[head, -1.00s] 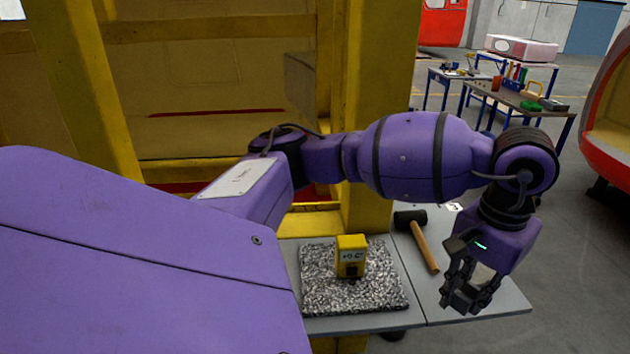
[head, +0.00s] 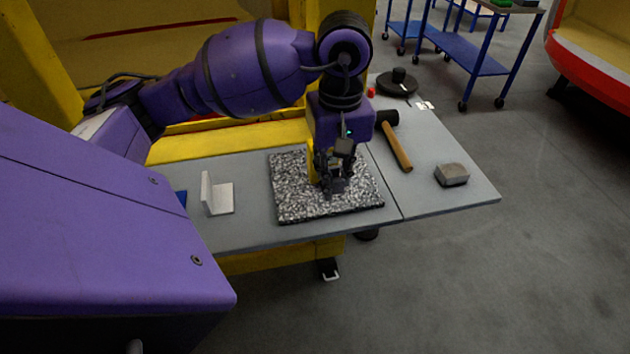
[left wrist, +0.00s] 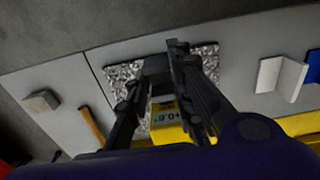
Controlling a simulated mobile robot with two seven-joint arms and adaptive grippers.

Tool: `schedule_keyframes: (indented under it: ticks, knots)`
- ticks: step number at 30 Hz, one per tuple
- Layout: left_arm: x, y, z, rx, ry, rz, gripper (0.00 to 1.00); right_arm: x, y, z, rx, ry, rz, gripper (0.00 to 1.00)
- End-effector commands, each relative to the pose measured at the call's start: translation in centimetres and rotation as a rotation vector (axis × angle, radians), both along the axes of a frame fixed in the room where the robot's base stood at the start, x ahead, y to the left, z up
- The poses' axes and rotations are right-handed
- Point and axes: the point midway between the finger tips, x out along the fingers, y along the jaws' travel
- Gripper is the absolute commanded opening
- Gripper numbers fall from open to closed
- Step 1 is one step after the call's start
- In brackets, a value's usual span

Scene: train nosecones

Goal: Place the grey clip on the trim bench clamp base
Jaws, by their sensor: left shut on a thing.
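My left gripper (head: 336,186) hangs fingers down over the speckled stone plate on the bench. In the left wrist view its fingers close on a dark grey piece (left wrist: 157,66), which looks like the grey clip; the gripper hides most of it in the head view. A yellow box with a small display (head: 314,166) stands on the plate, close behind and left of the fingers. It also shows in the left wrist view (left wrist: 167,116), between the fingers. I cannot tell which part is the clamp base. My right gripper is not in view.
The speckled plate (head: 290,203) lies on the grey bench (head: 262,232). A pale angle bracket (head: 220,201) stands to its left. A hammer (head: 398,148) and a grey block (head: 452,174) lie to its right. The bench is clear near its right front edge.

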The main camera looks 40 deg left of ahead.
Motion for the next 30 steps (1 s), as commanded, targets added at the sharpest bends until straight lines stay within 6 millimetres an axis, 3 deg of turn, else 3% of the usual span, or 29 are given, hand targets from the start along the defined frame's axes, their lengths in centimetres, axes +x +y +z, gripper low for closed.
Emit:
schedule_keyframes:
  ticks: [2, 9, 17, 24, 30]
  knots:
    - [0.6, 2.1, -0.6, 0.001, 0.0, 0.008, 0.08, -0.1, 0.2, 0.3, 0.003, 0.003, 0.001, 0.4]
    - [1.8, 4.9, -4.8, -0.001, 0.0, 0.001, 0.08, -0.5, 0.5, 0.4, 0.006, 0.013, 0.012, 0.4]
    - [2.3, 6.0, -6.3, -0.002, 0.001, -0.001, 0.08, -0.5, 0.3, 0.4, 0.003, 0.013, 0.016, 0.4]
    - [2.4, 6.3, -9.6, -0.003, 0.0, -0.002, 0.08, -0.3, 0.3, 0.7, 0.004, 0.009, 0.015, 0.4]
    - [2.5, 6.3, -9.8, -0.001, -0.002, -0.003, 0.08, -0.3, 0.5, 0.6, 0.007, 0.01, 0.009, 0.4]
